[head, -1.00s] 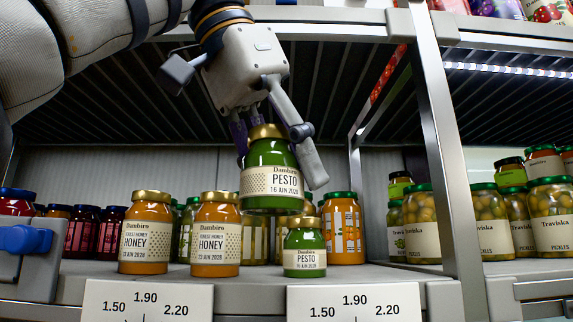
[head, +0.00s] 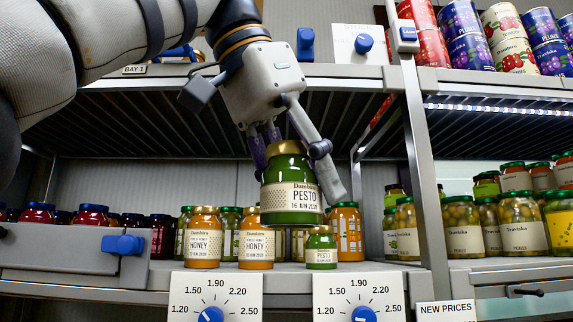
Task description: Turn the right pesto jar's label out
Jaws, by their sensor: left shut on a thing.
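A large green pesto jar (head: 290,190) with a gold lid hangs above the shelf in my left gripper (head: 296,160), which is shut on it. Its cream label faces out and reads PESTO. Two honey jars, a left one (head: 204,240) and a right one (head: 256,242), stand to the left, labels out. My right gripper is not in view.
Dial cards (head: 215,297) hang at the shelf's front edge. A metal upright (head: 424,170) stands to the right, with pickle jars (head: 462,228) beyond. A blue-handled panel (head: 80,250) is at left.

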